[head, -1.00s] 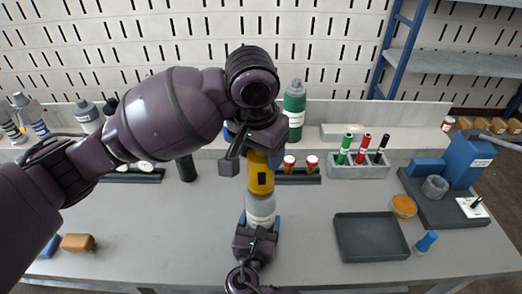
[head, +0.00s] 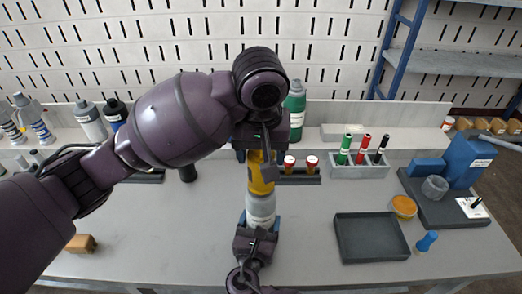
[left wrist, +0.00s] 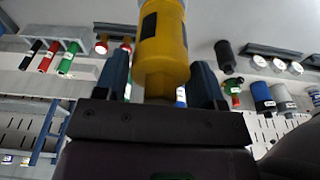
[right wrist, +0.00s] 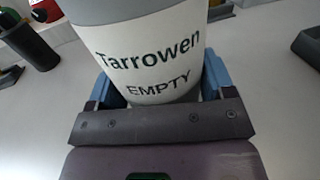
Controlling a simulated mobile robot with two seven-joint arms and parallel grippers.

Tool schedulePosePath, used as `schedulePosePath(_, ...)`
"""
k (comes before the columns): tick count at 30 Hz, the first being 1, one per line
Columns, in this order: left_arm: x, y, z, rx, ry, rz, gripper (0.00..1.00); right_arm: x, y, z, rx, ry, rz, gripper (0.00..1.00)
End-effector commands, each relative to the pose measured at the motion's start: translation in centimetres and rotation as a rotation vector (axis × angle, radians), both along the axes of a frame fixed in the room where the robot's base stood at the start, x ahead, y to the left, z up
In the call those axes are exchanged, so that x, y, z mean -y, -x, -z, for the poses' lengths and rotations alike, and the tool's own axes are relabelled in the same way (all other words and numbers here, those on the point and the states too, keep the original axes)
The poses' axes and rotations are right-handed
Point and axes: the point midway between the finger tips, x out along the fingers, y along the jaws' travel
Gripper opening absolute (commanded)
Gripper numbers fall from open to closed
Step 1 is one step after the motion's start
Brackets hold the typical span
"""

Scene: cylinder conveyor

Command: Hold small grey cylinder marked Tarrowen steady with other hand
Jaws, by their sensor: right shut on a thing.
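The small grey cylinder marked Tarrowen (head: 260,211) stands upright near the front middle of the bench. Its white label reads "Tarrowen EMPTY" in the right wrist view (right wrist: 150,55). My right gripper (head: 260,223) is shut on it from the front, a blue finger at each side. A yellow part with a dark patch (head: 261,180) is upright directly above the cylinder; I cannot tell how they join. My left gripper (head: 260,163) is above, pointing down, with its fingers open on either side of the yellow part (left wrist: 163,45). The left hand hides the yellow part's top in the head view.
An empty dark tray (head: 371,238) lies to the right, with a blue object (head: 427,241) and an orange disc (head: 403,206) near it. A rack of coloured tubes (head: 358,167) and a green bottle (head: 295,105) stand behind. The left front bench is mostly clear.

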Motion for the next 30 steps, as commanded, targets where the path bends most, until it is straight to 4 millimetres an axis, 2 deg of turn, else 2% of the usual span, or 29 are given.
schedulePosePath(1,0.0,0.0,0.0,0.0,0.0,0.001,0.71,0.0,0.0,0.0,0.0,0.001,0.0,0.47)
schedulePosePath(3,0.0,0.0,0.0,0.0,0.0,0.001,0.79,0.0,0.0,0.0,0.0,0.001,0.0,0.47)
schedulePosePath(13,0.0,0.0,-0.2,0.001,0.0,0.002,0.79,0.0,0.0,0.0,0.0,0.001,0.0,0.47)
schedulePosePath(25,0.0,0.0,-2.5,0.002,-0.001,0.006,0.79,0.0,0.0,0.0,0.0,0.001,0.0,0.47)
schedulePosePath(30,0.0,0.0,-2.5,0.001,-0.001,0.119,0.79,0.0,0.0,0.0,0.0,0.001,0.0,0.47)
